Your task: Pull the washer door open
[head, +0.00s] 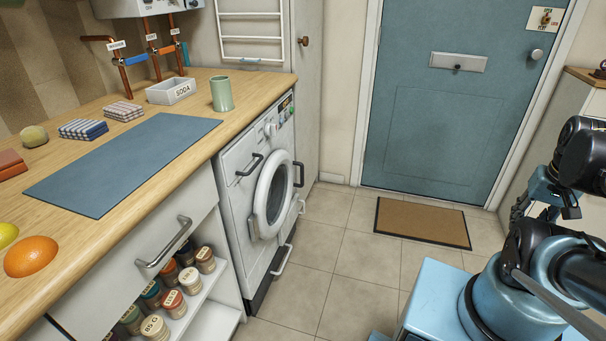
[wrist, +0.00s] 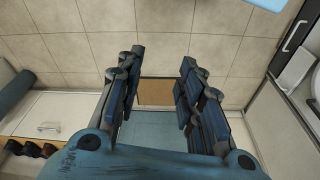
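The washer (head: 236,170) is a white front loader under the wooden worktop in the head view. Its round door (head: 270,195) has a white ring and dark glass, and looks closed against the front, though the slanted view leaves a small gap uncertain. In the wrist view, part of a round white rim, apparently the washer door (wrist: 312,85), shows at the right edge. My gripper (wrist: 160,70) is open and empty, its two fingers well apart over the floor, away from the washer.
A drawer handle (head: 165,248) juts out at the near left, above an open spice shelf (head: 210,315). A brown doormat (head: 423,222) lies before the blue door (head: 440,110). The tiled floor (head: 335,250) before the washer is clear.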

